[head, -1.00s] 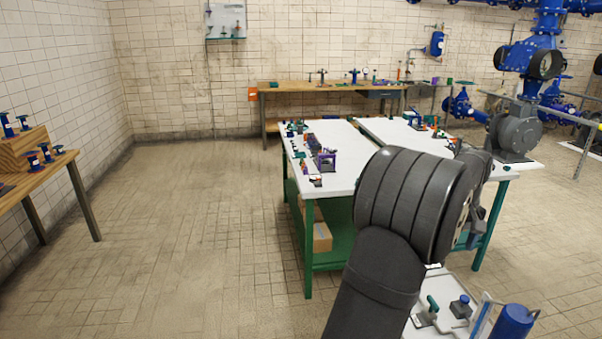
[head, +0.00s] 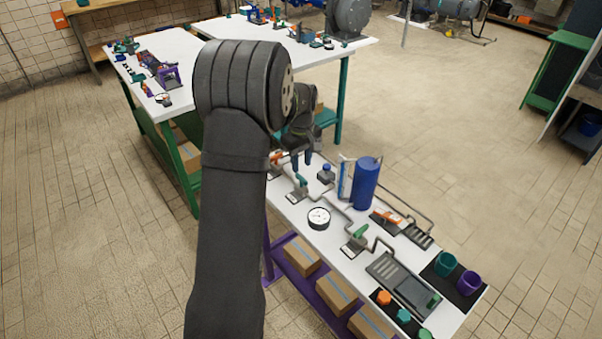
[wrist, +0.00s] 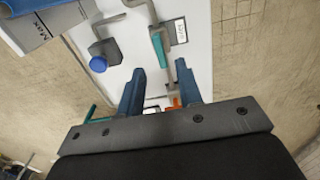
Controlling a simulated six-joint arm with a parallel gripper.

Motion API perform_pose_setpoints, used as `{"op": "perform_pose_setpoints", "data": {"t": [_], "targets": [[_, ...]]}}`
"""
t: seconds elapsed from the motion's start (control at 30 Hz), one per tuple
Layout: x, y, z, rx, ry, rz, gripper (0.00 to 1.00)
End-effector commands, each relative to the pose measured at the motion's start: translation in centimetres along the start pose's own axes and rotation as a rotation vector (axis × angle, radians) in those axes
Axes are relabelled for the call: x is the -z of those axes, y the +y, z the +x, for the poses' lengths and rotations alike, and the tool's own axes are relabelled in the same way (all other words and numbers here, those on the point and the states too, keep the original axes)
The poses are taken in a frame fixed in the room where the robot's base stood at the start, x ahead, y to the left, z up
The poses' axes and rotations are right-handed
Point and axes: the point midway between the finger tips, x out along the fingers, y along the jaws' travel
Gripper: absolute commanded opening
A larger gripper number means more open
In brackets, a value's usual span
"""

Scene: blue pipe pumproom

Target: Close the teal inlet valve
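The teal inlet valve handle (head: 301,181) stands on a pipe at the far left part of the white bench in the head view. It also shows in the wrist view (wrist: 160,50) as a long teal lever beside a small printed label (wrist: 176,32). My gripper (head: 302,161) is above and just behind the valve in the head view. In the wrist view my gripper (wrist: 159,70) is open, with its two blue fingers apart. The lever lies just beyond the fingertips, roughly in line with the gap. I cannot tell the height between them.
A blue-capped block (wrist: 104,56) sits left of the lever. The bench also holds a blue cylinder (head: 365,184), a round gauge (head: 319,217), a green-handled valve (head: 361,234), an orange-handled part (head: 386,216) and bent pipes. Teal (head: 445,263) and purple (head: 469,283) cups stand at the near right.

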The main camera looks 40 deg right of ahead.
Motion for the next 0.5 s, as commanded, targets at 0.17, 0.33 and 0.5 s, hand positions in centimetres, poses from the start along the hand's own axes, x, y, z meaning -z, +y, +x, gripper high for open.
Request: {"op": "perform_pose_setpoints", "data": {"t": [0.17,0.33,0.5], "targets": [[0.0,0.0,3.2,0.002,-0.001,0.0,0.33],[0.0,0.0,4.7,0.0,0.0,0.0,0.33],[0.0,0.0,5.2,0.0,0.0,0.0,0.33]]}}
